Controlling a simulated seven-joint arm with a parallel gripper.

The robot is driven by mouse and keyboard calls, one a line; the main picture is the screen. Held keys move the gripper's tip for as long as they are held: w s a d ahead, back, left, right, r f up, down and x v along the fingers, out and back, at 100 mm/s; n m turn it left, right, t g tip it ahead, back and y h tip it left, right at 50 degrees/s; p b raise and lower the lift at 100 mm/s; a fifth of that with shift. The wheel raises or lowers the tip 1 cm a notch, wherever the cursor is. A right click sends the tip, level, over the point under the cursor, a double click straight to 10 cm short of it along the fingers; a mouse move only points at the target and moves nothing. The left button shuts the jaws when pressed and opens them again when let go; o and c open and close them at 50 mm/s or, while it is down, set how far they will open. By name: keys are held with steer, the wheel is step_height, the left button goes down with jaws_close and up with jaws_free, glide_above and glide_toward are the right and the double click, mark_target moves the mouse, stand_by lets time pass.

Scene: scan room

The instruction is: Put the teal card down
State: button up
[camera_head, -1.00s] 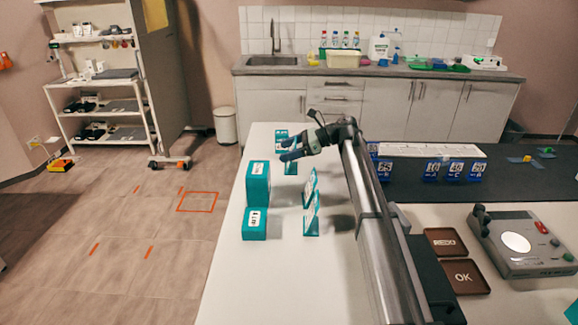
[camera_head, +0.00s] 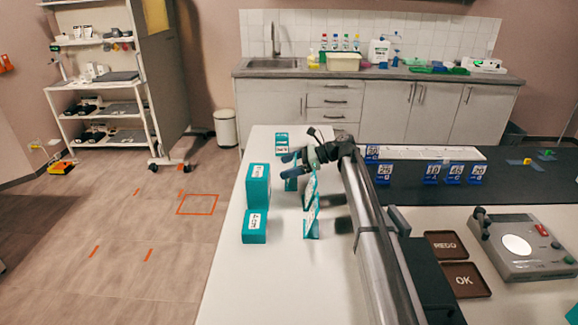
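My gripper (camera_head: 291,163) is over the far left part of the white table, pointing left. A small teal card (camera_head: 291,184) shows just below its fingers and moves along with them, so the gripper appears shut on it. The fingers and wrist hide the card's upper part. Whether its lower edge touches the table is too small to tell. Two other teal cards stand tilted close by, one (camera_head: 310,190) just right of the held card and one (camera_head: 312,220) nearer. Another teal card (camera_head: 281,142) is at the table's far end.
Two teal boxes, a taller one (camera_head: 258,187) and a lower one (camera_head: 254,226), stand left of the tilted cards on the white table (camera_head: 262,285). The table's near left part is clear. Blue number tags (camera_head: 453,173) line the dark surface (camera_head: 530,190) at right.

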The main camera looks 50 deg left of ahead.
steer(key=shift+o, duration=0.5)
steer(key=shift+r, duration=0.1)
steer(key=shift+w+d+r, duration=0.15)
steer(key=v, duration=1.1)
steer(key=shift+w+d+r, duration=0.15)
steer(key=shift+w+d, duration=0.05)
steer(key=c, duration=1.2)
